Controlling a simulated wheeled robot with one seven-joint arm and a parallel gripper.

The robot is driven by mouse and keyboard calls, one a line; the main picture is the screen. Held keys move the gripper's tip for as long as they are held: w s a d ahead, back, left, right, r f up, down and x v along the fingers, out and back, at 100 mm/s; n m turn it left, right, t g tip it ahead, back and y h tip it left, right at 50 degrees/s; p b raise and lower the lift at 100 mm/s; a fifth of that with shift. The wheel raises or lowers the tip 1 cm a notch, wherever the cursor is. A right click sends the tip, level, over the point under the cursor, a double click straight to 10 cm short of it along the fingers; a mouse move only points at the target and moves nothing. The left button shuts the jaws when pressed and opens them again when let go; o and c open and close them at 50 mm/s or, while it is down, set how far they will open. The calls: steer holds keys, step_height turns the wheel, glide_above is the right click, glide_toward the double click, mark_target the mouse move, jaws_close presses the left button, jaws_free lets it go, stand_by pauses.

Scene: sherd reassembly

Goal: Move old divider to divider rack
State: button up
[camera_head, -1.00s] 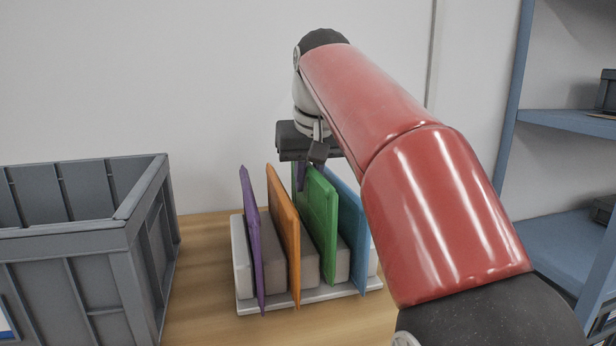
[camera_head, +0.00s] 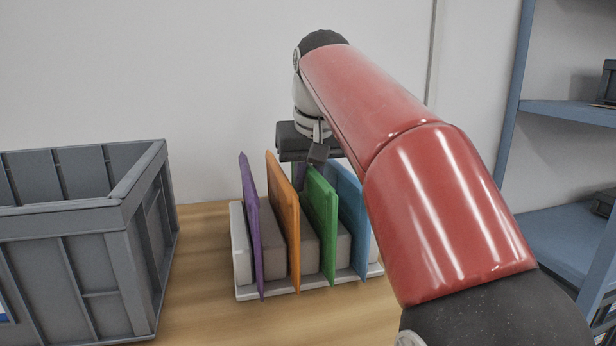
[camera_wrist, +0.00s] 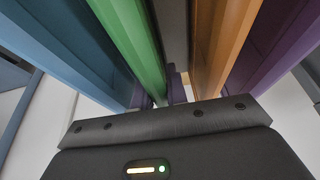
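The divider rack (camera_head: 240,262) is a pale base with grey blocks, standing on the wooden table. A green divider (camera_head: 321,225) stands upright in it, between an orange divider (camera_head: 281,215) and a blue divider (camera_head: 350,215). A purple divider (camera_head: 250,230) is at the left end. The contact and the divider's lower edge are partly hidden.
A large grey crate (camera_head: 120,215) stands close to the rack's left. A blue shelf unit (camera_head: 560,230) is at the right, and a wall is behind. Table in front of the rack is clear. The orange divider (camera_wrist: 225,45) is close beside my fingers.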

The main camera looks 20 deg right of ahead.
steer(key=o, duration=0.5)
steer(key=p+v, duration=0.2)
steer(key=v, duration=0.5)
steer(key=shift+s+r+p, duration=0.2)
steer(key=shift+r+p, duration=0.1)
steer(key=shift+r, duration=0.05)
